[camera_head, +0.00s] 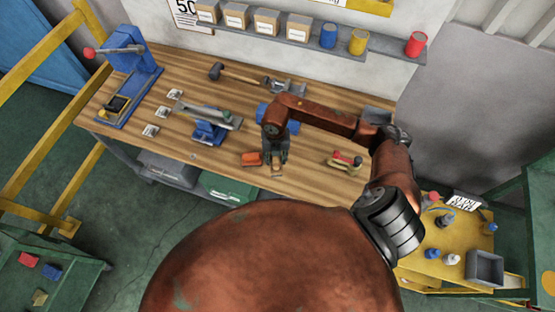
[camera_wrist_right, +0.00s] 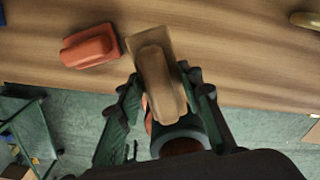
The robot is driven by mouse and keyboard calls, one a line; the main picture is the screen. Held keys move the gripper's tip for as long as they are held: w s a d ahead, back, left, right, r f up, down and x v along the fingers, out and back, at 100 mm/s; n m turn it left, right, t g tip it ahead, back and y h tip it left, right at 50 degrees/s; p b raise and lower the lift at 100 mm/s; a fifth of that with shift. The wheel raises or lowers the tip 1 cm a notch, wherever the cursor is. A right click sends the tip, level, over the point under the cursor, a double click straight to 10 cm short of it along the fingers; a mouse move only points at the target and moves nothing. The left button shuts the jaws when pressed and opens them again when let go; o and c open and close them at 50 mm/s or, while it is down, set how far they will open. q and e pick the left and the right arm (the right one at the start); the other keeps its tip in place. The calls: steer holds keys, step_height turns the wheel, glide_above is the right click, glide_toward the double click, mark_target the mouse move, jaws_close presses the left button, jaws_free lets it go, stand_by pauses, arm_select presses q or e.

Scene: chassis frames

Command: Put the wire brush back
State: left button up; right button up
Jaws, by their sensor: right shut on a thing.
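My right gripper (camera_head: 275,156) is over the front part of the wooden workbench (camera_head: 180,62), shut on a tan, wood-coloured block with a raised grip, which looks like the wire brush (camera_wrist_right: 152,72). In the right wrist view the gripper's dark green fingers (camera_wrist_right: 163,100) stand on either side of the block. Its underside is hidden, so I see no bristles and cannot tell whether it touches the bench. An orange-red block (camera_wrist_right: 90,46) of similar shape lies just to its left, apart from it; it also shows in the head view (camera_head: 251,158). My left gripper is not in view.
A blue vise (camera_head: 210,130) stands left of the gripper and a blue lever press (camera_head: 128,68) at the far left. A hammer (camera_head: 240,76) lies at the back. A red-and-green-handled tool (camera_head: 345,160) lies to the right. A yellow cart (camera_head: 432,262) holds bottles.

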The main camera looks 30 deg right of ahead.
mark_target(278, 158)
steer(key=f, duration=0.1)
steer(key=w+d+f, duration=0.1)
steer(key=shift+w+d+f, duration=0.15)
steer(key=shift+d+f, duration=0.15)
step_height(278, 158, down, 2)
steer(key=shift+a+f+p, duration=0.1)
steer(key=shift+p, duration=0.6)
steer(key=shift+f, duration=0.3)
steer(key=shift+f, duration=0.1)
steer(key=shift+f, duration=0.15)
steer(key=o, duration=1.1)
